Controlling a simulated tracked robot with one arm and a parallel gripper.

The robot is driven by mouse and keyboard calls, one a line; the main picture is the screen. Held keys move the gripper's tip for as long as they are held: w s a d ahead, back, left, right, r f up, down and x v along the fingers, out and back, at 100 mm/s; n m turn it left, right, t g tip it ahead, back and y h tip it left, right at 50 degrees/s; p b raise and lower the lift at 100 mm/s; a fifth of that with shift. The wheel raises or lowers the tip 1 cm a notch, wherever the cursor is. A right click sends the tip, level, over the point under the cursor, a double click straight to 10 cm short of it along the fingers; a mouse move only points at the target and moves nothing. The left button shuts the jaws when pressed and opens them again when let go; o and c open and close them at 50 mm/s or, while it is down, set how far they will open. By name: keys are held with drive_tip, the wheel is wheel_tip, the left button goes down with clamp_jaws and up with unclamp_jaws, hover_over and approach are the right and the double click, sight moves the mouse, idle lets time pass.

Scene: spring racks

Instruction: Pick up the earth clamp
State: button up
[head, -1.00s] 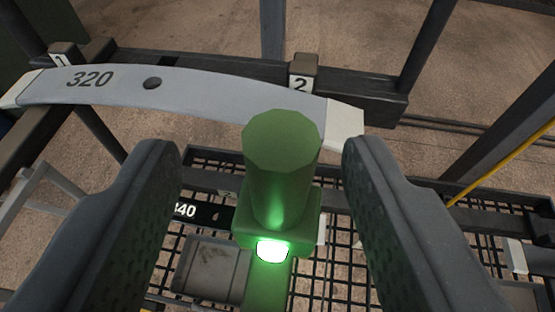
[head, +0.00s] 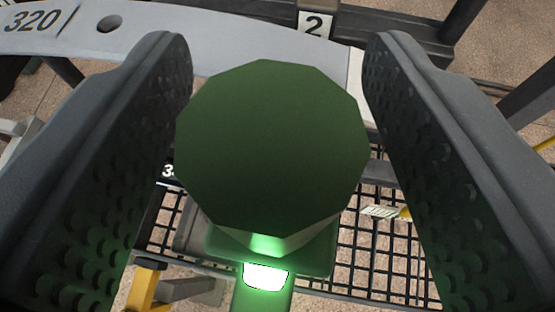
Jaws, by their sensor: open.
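A green piece with a many-sided round end (head: 270,145), which I take to be the earth clamp, stands between the fingers of my gripper (head: 278,150). Its round end faces the camera and hides most of its body. Below it a green block and stem show, with a bright glowing light (head: 266,277) on them. My gripper is open, with one dark, studded finger on each side of the round end. The left finger is very close to the round end; I cannot tell whether it touches. A gap shows on the right.
A grey curved leaf marked 320 (head: 210,35) crosses behind the fingers. A rack post carries a label 2 (head: 315,25). A black mesh shelf (head: 385,240) lies below, with a yellow-handled tool (head: 145,287) at lower left and a small tag (head: 380,212).

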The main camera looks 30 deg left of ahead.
clamp_jaws()
drive_tip(key=shift+r, duration=0.1)
